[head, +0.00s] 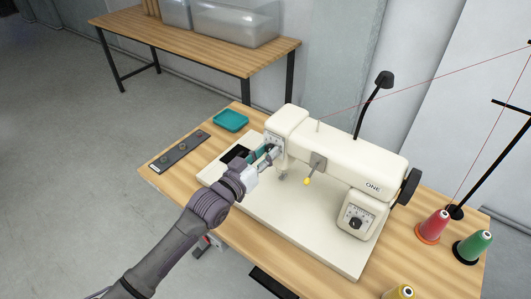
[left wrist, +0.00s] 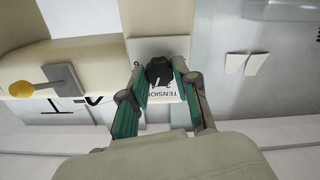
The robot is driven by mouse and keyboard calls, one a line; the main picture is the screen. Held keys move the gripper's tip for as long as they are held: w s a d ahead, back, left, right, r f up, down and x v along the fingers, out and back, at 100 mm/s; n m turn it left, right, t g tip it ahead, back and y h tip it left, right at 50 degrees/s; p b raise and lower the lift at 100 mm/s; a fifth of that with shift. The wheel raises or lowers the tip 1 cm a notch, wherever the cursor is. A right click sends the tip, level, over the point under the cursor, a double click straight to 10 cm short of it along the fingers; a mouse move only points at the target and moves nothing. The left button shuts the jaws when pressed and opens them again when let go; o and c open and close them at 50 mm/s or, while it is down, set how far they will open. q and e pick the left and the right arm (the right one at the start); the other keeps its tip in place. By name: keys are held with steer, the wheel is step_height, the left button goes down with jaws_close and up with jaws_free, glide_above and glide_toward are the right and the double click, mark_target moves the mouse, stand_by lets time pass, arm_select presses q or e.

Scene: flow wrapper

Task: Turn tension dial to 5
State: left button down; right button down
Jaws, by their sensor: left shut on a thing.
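The tension dial (left wrist: 160,69) is a small dark knob with a white pointer line, on a pale plate marked TENSION, which appears upside down in the left wrist view. The numbers around it are mostly hidden, so I cannot read the setting. My left gripper (left wrist: 161,80) is shut on the dial, one green-padded finger on each side. In the head view my left gripper (head: 266,153) reaches the left end of the cream sewing machine (head: 345,150) and largely hides the dial. My right gripper is not in view.
A second dial (head: 356,222) is on the machine's right column. Thread spools, red (head: 433,226) and green (head: 473,246), stand at right. A teal tray (head: 231,120) and a dark strip with knobs (head: 180,153) lie at left. A yellow-tipped lever (head: 307,181) sticks out nearby.

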arm_select(q)
steer(key=shift+m, duration=0.4)
steer(key=m, duration=0.3)
steer(key=shift+p, duration=0.3)
steer(key=shift+m, duration=2)
steer(key=c, duration=0.9)
jaws_free()
steer(key=shift+o, duration=0.2)
steer(key=v, duration=1.2)
